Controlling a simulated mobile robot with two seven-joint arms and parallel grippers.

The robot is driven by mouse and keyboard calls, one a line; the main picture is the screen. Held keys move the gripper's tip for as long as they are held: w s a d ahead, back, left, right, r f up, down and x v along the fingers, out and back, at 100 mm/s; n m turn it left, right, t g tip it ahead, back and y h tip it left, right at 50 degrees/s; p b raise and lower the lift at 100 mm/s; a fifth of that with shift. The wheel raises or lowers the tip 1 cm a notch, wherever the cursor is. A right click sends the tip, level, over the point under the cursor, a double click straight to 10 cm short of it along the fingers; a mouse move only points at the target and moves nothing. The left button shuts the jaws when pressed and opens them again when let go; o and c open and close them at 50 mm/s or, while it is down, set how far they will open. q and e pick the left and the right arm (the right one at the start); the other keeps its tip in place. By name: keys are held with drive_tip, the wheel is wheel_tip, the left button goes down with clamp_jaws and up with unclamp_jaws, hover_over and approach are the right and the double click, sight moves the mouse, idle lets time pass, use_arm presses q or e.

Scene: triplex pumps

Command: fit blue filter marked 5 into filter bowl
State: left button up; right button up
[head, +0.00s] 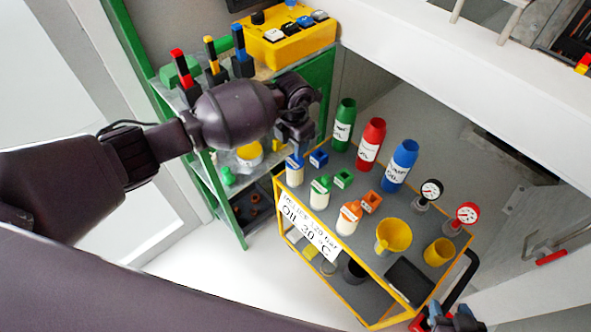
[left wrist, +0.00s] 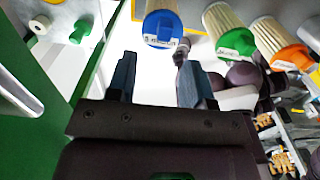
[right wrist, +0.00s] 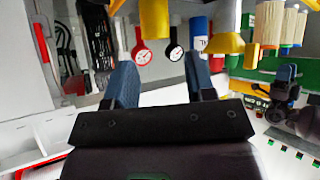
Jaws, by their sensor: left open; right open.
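The blue filter (head: 294,172), white with a blue cap, stands at the cart's left end; its label is too small to read. It also shows in the left wrist view (left wrist: 163,28), beyond the fingertips. My left gripper (head: 293,146) is open and empty, close above the filter in the head view. In the left wrist view its fingers (left wrist: 157,68) are apart with nothing between them. My right gripper (head: 455,320) is low at the right by the cart's corner; its fingers (right wrist: 161,80) are open and empty. I cannot tell which thing is the filter bowl.
A green-capped filter (head: 320,192) and an orange-capped filter (head: 349,217) stand beside the blue one. Small coloured blocks, oil bottles (head: 371,144), gauges (head: 431,190), a yellow funnel (head: 394,235) and a yellow cup (head: 438,252) crowd the cart. A green shelf (head: 235,205) stands left.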

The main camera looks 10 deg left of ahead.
sight(295, 169)
use_arm(q)
drive_tip(key=f, duration=0.3)
drive_tip(key=f+b, duration=0.1)
drive_tip(key=f, duration=0.1)
drive_tip(key=shift+w+d, duration=0.15)
drive_tip(key=shift+d, duration=0.1)
clamp_jaws()
